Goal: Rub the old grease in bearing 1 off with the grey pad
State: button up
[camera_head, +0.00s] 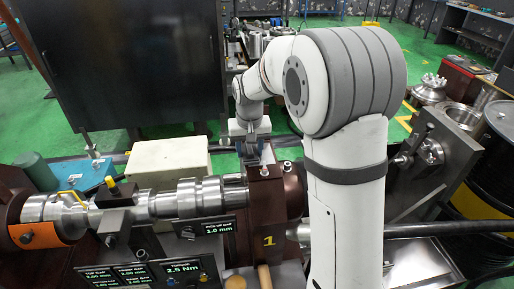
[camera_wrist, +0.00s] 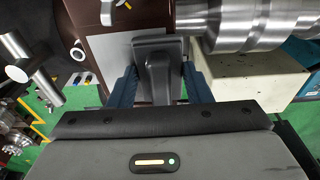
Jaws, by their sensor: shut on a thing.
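Bearing 1 (camera_head: 268,215) is the brown block marked with a yellow 1, around the right end of the steel shaft (camera_head: 195,197). My gripper (camera_head: 257,156) is just above its top. In the wrist view, the blue fingers of my gripper (camera_wrist: 160,88) are shut on the dark grey pad (camera_wrist: 158,66), on its handle. The pad is in front of the brown block (camera_wrist: 90,15); I cannot tell whether it touches it. A pale grey flat area (camera_wrist: 108,52) shows beside the pad. I cannot make out the old grease.
A cream box (camera_head: 168,160) stands behind the shaft, left of my gripper. Display panels (camera_head: 180,267) stand in front of the shaft. A black and yellow drum (camera_head: 485,190) and a steel fixture (camera_head: 425,150) are at the right. A large dark cabinet (camera_head: 130,65) is behind.

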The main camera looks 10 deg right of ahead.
aim_at(272, 154)
jog(key=shift+a, duration=0.3)
jog(key=shift+s+d+f, duration=0.1)
jog(key=shift+d+f, duration=0.05)
jog(key=shift+d, duration=1.85)
jog(key=shift+d, duration=1.7)
jog(key=shift+r+p, duration=1.9)
jog(key=shift+r, duration=1.25)
notch_tip(272, 154, up, 3)
jog(key=shift+p, duration=1.05)
